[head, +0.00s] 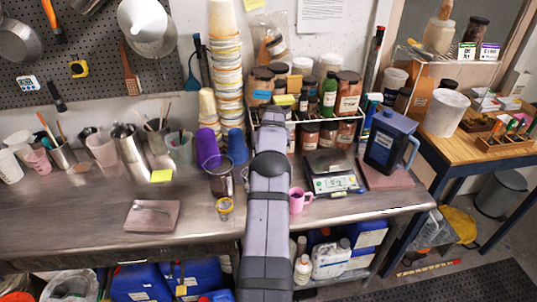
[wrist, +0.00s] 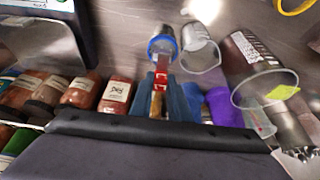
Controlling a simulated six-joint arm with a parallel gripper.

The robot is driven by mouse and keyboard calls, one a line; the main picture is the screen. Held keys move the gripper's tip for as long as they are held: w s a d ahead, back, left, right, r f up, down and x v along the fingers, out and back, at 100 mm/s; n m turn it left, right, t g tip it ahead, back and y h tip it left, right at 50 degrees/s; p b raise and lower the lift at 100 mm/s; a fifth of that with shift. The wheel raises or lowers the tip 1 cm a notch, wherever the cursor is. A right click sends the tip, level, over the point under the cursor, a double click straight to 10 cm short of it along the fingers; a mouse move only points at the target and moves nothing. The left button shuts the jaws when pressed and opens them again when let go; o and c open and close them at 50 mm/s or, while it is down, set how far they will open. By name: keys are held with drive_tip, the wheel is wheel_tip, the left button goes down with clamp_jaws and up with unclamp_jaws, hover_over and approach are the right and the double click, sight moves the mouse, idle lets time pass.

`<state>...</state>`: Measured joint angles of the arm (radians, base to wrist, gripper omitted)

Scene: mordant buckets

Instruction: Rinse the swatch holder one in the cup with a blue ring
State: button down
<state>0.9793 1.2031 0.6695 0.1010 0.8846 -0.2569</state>
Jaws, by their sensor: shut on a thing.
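The cup with a blue ring (wrist: 163,47) stands on the steel bench at the upper middle of the wrist view. In the head view my arm hides it. My gripper (wrist: 160,92) has its dark blue fingers shut on a red swatch holder (wrist: 160,76) with white marks. The holder's far end overlaps the near side of the cup in the picture. I cannot tell whether it is inside the cup or above it. The lower part of the holder is hidden between the fingers. The head view does not show the gripper clearly.
A clear cup (wrist: 201,54) stands right beside the blue-ringed cup. A large tinted beaker (head: 219,178) and a yellow-ringed cup (head: 225,208) stand nearby. Labelled jars (wrist: 115,97), purple cups (head: 207,146) and blue cups (head: 237,147) crowd the back. A pink mug (head: 298,201) is right of my arm.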

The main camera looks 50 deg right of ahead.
drive_tip(key=shift+f+b, duration=1.8)
drive_tip(key=shift+f, duration=1.05)
drive_tip(key=shift+r, duration=0.4)
drive_tip(key=shift+f+b, duration=0.45)
drive_tip(key=shift+b, duration=0.35)
idle(3.4)
drive_tip(key=shift+r, duration=0.45)
